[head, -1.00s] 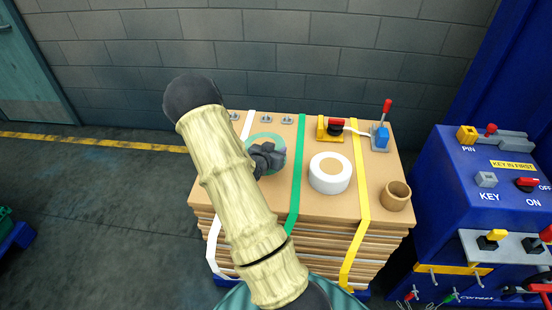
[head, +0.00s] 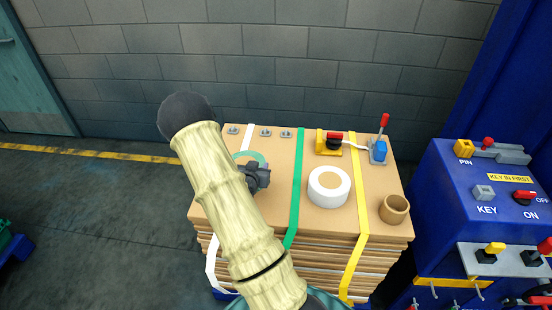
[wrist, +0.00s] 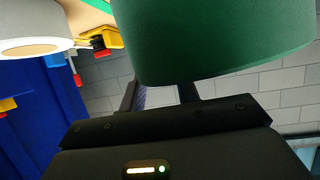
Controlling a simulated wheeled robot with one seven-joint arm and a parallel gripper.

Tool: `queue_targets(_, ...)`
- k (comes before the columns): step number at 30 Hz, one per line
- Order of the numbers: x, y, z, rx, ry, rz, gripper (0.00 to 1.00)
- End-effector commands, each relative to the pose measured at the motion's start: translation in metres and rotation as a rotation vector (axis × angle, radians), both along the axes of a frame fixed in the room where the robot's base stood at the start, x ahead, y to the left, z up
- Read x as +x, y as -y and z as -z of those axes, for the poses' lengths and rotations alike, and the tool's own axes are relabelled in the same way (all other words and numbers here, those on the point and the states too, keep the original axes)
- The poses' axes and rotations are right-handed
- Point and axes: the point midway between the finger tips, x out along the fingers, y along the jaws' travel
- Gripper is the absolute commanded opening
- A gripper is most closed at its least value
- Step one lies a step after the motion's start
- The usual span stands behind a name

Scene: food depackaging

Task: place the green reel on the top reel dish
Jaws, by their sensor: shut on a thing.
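The green reel (wrist: 215,40) fills the top of the wrist view, and the black fingers of my gripper (wrist: 160,95) are shut on it. In the head view, part of the reel's pale green rim (head: 252,157) shows behind my arm, beside my gripper (head: 257,177), over the left part of the cardboard stack. My arm hides the rest of the reel, and its height above the stack is hard to tell. I cannot pick out the top reel dish in either view.
A white reel (head: 328,187) and cardboard tube (head: 394,208) stand on the strapped cardboard stack (head: 278,210). A yellow tool (head: 328,143) and blue red-handled lever (head: 379,150) sit at its back right. A blue control console (head: 450,190) stands to the right.

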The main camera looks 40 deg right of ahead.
Motion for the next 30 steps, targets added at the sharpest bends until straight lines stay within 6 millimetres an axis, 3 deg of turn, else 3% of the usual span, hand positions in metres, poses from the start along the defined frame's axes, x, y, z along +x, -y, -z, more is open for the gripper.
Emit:
queue_targets(4,0.025,-0.068,0.0,0.004,-0.003,-0.246,0.0)
queue_targets(9,0.04,-0.151,0.006,0.004,-0.002,-0.524,0.0)
queue_targets(15,0.035,-0.245,0.007,0.003,-0.001,-0.812,0.0)
queue_targets(18,0.029,-0.277,0.007,0.003,0.001,-0.905,0.0)
queue_targets(22,0.024,-0.296,0.008,0.001,0.001,-0.963,0.0)
queue_targets(30,0.024,-0.298,0.009,0.0,0.003,-0.968,0.0)
